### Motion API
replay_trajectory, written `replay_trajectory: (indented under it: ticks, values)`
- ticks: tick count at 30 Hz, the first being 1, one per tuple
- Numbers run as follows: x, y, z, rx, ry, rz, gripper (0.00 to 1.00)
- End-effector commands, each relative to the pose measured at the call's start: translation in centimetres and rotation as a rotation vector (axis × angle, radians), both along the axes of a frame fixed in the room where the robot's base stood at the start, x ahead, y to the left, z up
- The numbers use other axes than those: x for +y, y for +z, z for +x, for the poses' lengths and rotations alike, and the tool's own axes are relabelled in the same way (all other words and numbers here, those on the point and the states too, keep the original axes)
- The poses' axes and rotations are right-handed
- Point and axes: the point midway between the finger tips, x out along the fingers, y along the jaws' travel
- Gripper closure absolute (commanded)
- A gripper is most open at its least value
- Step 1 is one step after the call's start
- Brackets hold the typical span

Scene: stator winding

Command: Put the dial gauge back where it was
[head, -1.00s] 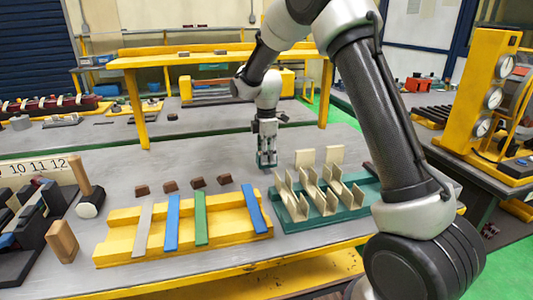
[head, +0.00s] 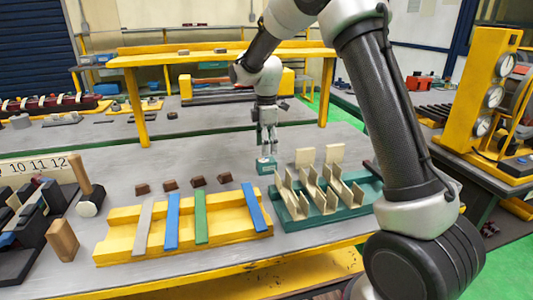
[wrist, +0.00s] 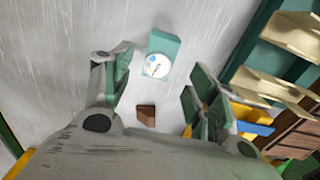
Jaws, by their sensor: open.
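The dial gauge (head: 265,166) is a small teal block with a round white face. It rests on the grey bench top, behind the yellow rack and left of the green rack with cream plates. In the wrist view the dial gauge (wrist: 162,48) lies face up, its white dial toward me. My gripper (head: 267,146) is above the gauge, pointing down, open and empty. In the wrist view its two fingers (wrist: 161,78) stand apart on either side, with the gauge beyond the tips.
The yellow rack (head: 115,243) holds coloured strips, with several brown blocks (head: 143,189) behind it. The green rack (head: 300,220) with upright cream plates (head: 305,158) is close on the right. A mallet (head: 88,208) stands at left. Bench behind the gauge is clear.

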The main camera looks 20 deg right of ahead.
Motion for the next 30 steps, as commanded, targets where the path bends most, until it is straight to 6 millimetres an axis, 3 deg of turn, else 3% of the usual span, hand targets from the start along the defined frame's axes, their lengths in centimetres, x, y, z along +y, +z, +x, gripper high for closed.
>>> replay_trajectory:
  ticks: [3,9,21,23,26,30]
  values:
    - [0.0,3.1,0.1,-0.005,0.0,0.001,0.41]
    - [0.0,7.1,0.1,-0.004,0.0,0.001,0.41]
    - [-0.4,9.7,-0.4,-0.007,-0.022,0.002,0.41]
    - [-1.1,10.7,-1.4,-0.019,-0.067,0.006,0.41]
    - [-3.3,13.4,-4.5,-0.055,-0.213,0.019,0.41]
    - [-7.3,17.1,-11.7,-0.122,-0.522,0.057,0.41]
